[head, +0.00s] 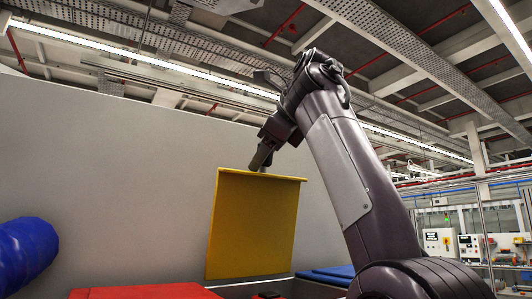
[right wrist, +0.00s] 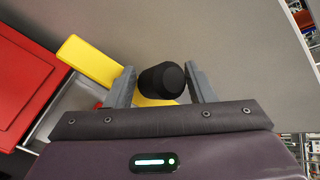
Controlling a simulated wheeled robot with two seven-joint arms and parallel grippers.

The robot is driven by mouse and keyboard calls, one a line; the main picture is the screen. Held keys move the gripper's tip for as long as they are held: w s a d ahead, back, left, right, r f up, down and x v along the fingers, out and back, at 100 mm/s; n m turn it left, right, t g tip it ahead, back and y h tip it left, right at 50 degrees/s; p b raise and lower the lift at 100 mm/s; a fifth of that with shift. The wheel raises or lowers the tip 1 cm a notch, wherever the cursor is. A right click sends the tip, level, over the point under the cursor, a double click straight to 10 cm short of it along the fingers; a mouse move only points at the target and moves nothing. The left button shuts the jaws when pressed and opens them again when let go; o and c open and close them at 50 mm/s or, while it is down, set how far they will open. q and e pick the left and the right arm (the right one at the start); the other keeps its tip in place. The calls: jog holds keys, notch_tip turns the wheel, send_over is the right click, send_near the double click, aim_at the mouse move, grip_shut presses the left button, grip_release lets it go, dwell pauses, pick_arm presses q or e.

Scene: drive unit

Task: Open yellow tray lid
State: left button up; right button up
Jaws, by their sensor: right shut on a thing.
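The yellow tray lid (head: 252,225) stands raised, nearly upright, in the middle of the head view, with its lipped edge at the top. My right gripper (head: 262,160) is at that top edge. In the right wrist view the fingers of my right gripper (right wrist: 158,72) are on either side of a black round knob (right wrist: 162,82) and shut on it. Part of the yellow lid (right wrist: 88,62) shows behind the knob. The tray under the lid is mostly hidden. My left gripper is not in view.
A red lid (head: 145,293) lies left of the yellow one, and a blue lid (head: 330,273) lies to its right. A blue ribbed cylinder (head: 28,255) is at the left edge. A large grey wall (head: 110,150) rises behind the lids.

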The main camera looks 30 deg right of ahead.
jog(key=shift+w+f, duration=0.15)
jog(key=shift+f, duration=0.1)
